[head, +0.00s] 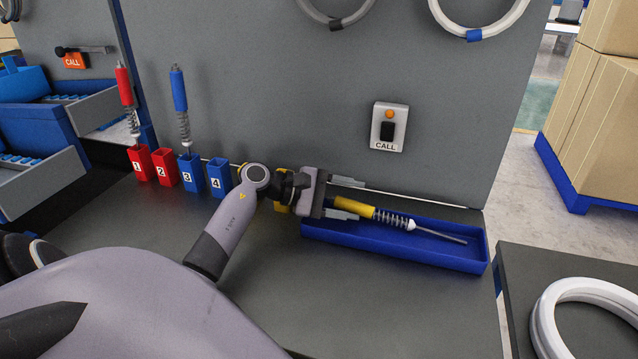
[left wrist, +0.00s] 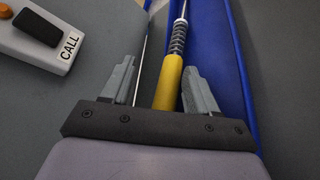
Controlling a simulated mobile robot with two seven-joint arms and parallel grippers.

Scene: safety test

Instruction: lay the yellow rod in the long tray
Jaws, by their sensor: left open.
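The yellow rod (head: 355,208) has a yellow handle, a spring and a thin metal tip. In the head view it lies along the long blue tray (head: 400,255), with its tip toward the right end inside the tray. My left gripper (head: 348,197) is at the tray's left end, around the handle end. In the left wrist view the yellow handle (left wrist: 169,82) lies between the two spread fingers of my left gripper (left wrist: 165,85), closer to the right finger. The far end of the handle is hidden behind the gripper body. My right gripper is not in view.
Red holders 1 (head: 141,162) and 2 (head: 165,167) and blue holders 3 (head: 192,174) and 4 (head: 219,178) stand at left. A red rod (head: 125,87) and a blue rod (head: 178,90) stand upright there. A call box (head: 388,126) is on the grey panel behind.

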